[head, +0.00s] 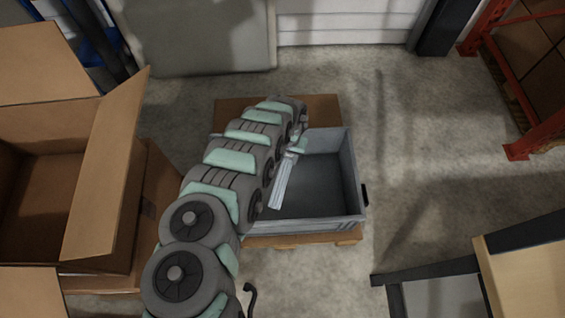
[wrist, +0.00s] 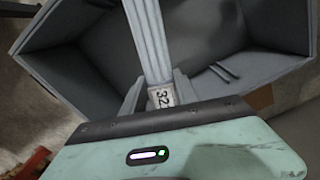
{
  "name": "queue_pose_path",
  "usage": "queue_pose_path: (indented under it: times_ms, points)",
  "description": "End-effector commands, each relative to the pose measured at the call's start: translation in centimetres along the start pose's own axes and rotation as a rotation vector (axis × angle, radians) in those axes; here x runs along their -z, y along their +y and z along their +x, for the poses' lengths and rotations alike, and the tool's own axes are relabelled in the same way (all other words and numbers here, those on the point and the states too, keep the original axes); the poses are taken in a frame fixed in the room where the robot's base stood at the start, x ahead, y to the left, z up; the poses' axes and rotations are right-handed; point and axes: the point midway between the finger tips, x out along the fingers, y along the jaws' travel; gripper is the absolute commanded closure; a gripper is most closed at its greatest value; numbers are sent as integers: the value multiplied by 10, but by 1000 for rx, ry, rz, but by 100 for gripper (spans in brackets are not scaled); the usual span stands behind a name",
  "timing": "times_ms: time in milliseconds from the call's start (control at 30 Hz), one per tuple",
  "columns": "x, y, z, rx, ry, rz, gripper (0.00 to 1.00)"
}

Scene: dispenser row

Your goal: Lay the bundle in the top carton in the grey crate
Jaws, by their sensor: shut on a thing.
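The bundle (head: 284,182) is a set of pale grey lengths, held in my gripper (head: 297,151) over the left part of the grey crate (head: 357,175). In the wrist view the bundle (wrist: 147,35) runs away from my gripper (wrist: 158,92), whose fingers are shut on it near a label reading 32. The crate (wrist: 90,85) lies beyond and below it. Whether the bundle touches the crate floor cannot be told. The top carton (head: 100,190) stands open at the left, its visible inside empty. My arm hides the crate's left side.
The crate stands on a wooden pallet (head: 300,240). Another carton (head: 160,200) is beneath the open one. A red rack (head: 535,137) is at the right, and a dark-framed table (head: 430,275) at the lower right. Bare concrete floor lies between.

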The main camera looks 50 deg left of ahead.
Motion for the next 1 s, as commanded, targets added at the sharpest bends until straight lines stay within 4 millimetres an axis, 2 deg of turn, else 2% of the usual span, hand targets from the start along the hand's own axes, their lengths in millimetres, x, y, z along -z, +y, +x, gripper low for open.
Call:
queue_pose_path:
  times_ms: [33,200,500,533,833,1000]
  points:
    - [0,0,13,0,1,0,100]
    - [1,0,26,1,1,0,100]
    - [1,0,25,1,1,0,100]
    - [0,0,25,1,0,0,64]
    - [0,0,26,0,0,0,39]
    - [0,0,26,0,0,0,39]
